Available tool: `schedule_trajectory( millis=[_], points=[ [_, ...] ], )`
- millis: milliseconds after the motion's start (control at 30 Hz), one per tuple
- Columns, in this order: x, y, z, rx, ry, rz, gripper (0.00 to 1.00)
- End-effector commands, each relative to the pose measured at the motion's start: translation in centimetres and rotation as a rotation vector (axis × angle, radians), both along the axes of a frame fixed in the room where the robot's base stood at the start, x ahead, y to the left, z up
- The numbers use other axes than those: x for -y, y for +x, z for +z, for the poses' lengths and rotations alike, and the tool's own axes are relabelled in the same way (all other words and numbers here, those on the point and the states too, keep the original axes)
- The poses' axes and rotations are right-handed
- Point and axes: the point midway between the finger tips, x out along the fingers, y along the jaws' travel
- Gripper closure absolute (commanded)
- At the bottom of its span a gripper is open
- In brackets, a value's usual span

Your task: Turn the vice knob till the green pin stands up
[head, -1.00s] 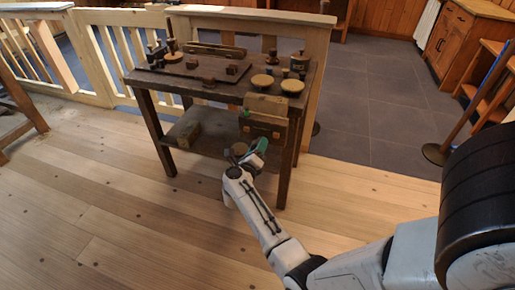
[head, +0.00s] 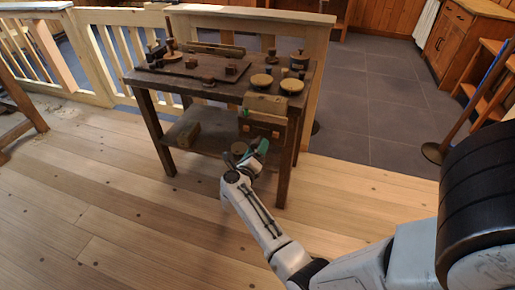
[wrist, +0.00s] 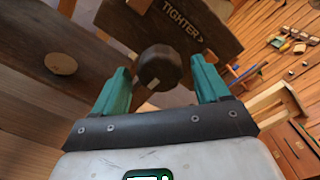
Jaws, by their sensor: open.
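The vice (head: 262,122) hangs at the front right of the workbench, with a wooden jaw block above. A small green piece (head: 245,114), apparently the pin, shows at its left end; it is too small to tell its tilt. In the wrist view the dark faceted vice knob (wrist: 163,66) has a pale mark on its lower edge, and the board behind reads "TIGHTER>". My gripper (wrist: 160,68), also below the vice in the head view (head: 258,150), has its teal fingers open, one on each side of the knob in the picture. No finger visibly touches it.
The workbench top (head: 215,88) carries turned spools, small blocks and round discs. A wooden railing (head: 110,50) stands behind. The plank floor in front is clear.

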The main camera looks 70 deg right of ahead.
Motion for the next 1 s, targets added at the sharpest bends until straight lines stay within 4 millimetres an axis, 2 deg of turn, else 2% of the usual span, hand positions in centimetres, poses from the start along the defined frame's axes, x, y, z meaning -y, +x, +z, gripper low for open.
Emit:
schedule_trajectory(
  millis=[300,500,667,1000],
  points=[
    [-6.1,-0.5,0.0,-0.003,0.001,0.005,0.25],
    [-8.7,-0.7,-0.1,-0.002,0.001,0.002,0.25],
    [-9.5,-0.8,-0.1,-0.001,0.001,0.001,0.25],
    [-9.5,-0.8,-0.1,-0.001,0.001,0.0,0.25]
  ],
)
